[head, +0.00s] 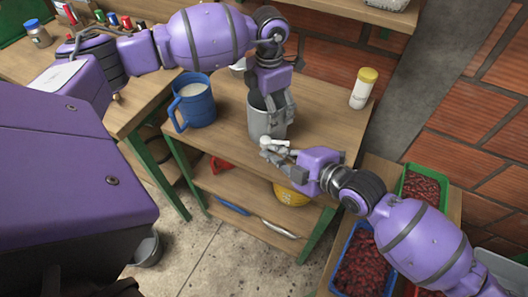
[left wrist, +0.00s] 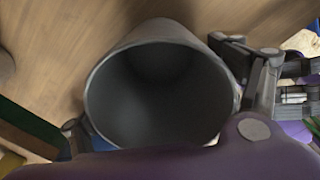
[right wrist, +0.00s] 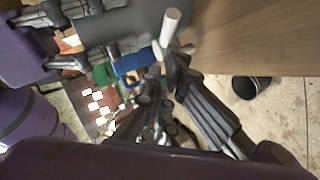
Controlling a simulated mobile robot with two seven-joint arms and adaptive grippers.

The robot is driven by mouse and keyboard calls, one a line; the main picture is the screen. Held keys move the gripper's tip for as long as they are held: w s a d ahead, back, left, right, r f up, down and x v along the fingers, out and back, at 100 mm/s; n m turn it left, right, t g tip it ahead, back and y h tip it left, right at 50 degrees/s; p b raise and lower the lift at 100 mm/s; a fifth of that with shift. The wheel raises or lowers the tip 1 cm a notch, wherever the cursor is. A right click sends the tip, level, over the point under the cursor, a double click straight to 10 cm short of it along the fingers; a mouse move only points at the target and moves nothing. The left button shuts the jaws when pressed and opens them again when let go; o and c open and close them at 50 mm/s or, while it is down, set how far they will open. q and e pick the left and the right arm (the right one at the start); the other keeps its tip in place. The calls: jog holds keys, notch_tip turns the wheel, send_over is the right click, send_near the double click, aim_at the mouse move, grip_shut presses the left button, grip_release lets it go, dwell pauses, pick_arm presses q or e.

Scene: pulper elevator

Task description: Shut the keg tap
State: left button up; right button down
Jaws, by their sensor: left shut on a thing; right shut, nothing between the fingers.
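The keg (head: 266,124) is a grey, open-topped cylinder standing near the front edge of the wooden table. My left gripper (head: 272,104) reaches down from above and is shut on the keg, with fingers on either side of its wall. In the left wrist view, the keg's open mouth (left wrist: 160,90) fills the middle and its inside looks dark and grey. The tap's white handle (head: 266,142) shows low on the keg's front; it also shows upright in the right wrist view (right wrist: 171,27). My right gripper (head: 284,152) is shut and empty beside the tap; contact is unclear.
A blue mug with white contents (head: 194,104) stands left of the keg. A yellow-lidded jar (head: 363,88) stands at the back right. A yellow container (head: 291,194) sits on the lower shelf (head: 243,190). Crates of red fruit (head: 362,262) are at the lower right.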

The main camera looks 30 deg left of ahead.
pick_arm(q)
jog(key=shift+w, duration=0.15)
pick_arm(e)
jog(key=s+v, duration=0.1)
jog(key=v, duration=1.1)
jog(key=shift+s+a+r, duration=0.15)
jog(key=shift+a+r, duration=0.05)
jog(key=shift+r, duration=0.25)
pick_arm(q)
jog(key=o, duration=1.3)
jog(key=shift+o, duration=0.2)
jog(key=shift+r, duration=0.1)
notch_tip(320, 180, up, 12)
